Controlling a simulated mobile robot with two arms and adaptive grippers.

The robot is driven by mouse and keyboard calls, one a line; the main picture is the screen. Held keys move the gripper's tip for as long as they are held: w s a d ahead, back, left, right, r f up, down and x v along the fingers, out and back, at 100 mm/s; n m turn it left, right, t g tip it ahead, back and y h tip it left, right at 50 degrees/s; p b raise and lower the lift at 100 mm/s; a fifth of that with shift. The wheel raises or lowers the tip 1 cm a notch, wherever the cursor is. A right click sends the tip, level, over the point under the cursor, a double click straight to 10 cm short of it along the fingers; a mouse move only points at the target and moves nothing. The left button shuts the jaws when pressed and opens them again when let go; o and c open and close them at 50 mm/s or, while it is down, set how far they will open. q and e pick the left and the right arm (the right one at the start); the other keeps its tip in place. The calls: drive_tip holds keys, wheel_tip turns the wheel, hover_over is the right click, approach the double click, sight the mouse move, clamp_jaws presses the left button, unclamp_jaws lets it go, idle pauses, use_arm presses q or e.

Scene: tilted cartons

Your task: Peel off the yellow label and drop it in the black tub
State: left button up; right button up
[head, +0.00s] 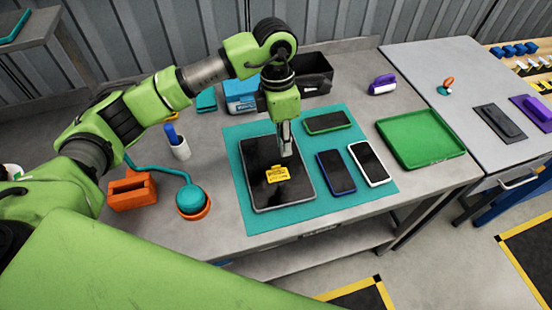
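The yellow label (277,174) lies on the dark screen of a black tablet (264,194), which rests on a teal mat (235,148). My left gripper (287,153) points down over the tablet's upper right part, a little behind the label and apart from it in the picture. Its fingers are seen too narrowly to tell whether they are open or shut. The black tub (318,73) stands behind my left gripper at the back of the table, partly hidden by the arm. My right gripper is out of view.
Three phones, green (327,122), blue (336,172) and white-framed (370,164), lie right of the tablet. A green tray (421,136) is farther right. A blue box (241,95) adjoins the tub.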

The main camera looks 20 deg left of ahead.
sight(276, 166)
use_arm(q)
drive_tip(key=shift+y, duration=0.5)
drive_tip(key=f+b, duration=0.1)
drive_tip(key=f, duration=0.2)
drive_tip(key=a+f+b, duration=0.1)
drive_tip(key=f+b, duration=0.1)
drive_tip(key=a+f+b, duration=0.1)
drive_tip(key=f+b, duration=0.1)
drive_tip(key=f, duration=0.1)
drive_tip(key=shift+w+f, duration=0.15)
drive_tip(key=shift+f, duration=0.2)
drive_tip(key=shift+f+b, duration=0.4)
drive_tip(key=shift+b, duration=0.3)
clamp_jaws()
drive_tip(key=shift+r, duration=0.15)
